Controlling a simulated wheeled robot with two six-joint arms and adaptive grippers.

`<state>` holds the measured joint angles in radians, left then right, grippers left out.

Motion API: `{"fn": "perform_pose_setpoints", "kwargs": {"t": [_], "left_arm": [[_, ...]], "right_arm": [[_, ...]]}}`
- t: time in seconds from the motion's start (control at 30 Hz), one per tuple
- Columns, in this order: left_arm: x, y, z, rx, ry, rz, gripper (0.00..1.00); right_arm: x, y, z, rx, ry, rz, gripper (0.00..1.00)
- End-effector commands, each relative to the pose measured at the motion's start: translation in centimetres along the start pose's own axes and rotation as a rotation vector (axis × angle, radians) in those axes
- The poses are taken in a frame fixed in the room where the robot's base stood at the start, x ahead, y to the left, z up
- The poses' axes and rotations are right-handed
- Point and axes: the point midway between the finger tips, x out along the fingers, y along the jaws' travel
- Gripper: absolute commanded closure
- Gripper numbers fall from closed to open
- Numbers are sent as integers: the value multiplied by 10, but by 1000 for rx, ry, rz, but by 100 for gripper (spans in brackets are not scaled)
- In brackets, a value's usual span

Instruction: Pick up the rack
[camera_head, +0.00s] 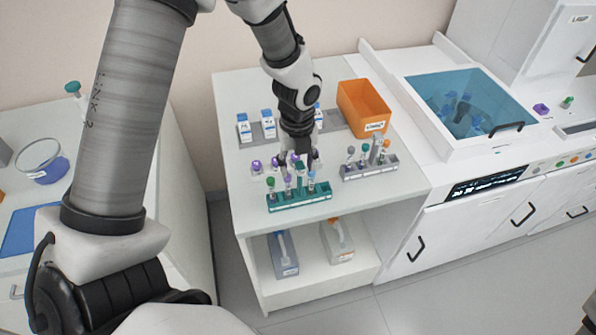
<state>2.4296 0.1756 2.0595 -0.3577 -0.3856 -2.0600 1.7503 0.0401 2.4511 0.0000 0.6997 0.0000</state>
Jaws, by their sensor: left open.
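A teal rack (300,203) with several capped tubes stands at the front edge of the white table (345,212). A grey rack (370,171) with several capped tubes stands to its right. Behind the teal rack are more purple-capped tubes (257,166), partly hidden by my gripper. My left gripper (295,163) is open and points down over the tubes just behind and above the teal rack. I cannot tell whether it touches any tube. Its fingertips are small and dark against the tubes. My right gripper is not in view.
An orange bin (362,108) and white blue-topped boxes (244,127) stand at the back of the table. A blue-lidded bath (470,105) is on the right counter. Two carriers (284,254) sit on the lower shelf. The table's front right corner is clear.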

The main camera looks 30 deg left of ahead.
Motion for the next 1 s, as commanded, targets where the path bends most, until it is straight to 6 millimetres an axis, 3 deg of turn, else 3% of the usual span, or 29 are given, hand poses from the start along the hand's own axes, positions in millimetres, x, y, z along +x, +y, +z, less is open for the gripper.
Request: {"fn": "perform_pose_setpoints", "kwargs": {"t": [0.17, 0.3, 0.33, 0.77, 1.0], "left_arm": [[2, 0, 0, 0, -1, -1, 48], [2, 0, 0, 0, -1, -1, 94], [2, 0, 0, 0, -1, -1, 100], [0, 0, 0, -1, -1, -2, 100], [-16, -1, 1, 0, -3, -3, 100]], "right_arm": [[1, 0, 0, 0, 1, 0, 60], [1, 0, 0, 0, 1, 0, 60], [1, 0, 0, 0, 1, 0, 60], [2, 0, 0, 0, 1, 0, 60], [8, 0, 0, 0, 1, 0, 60]]}}
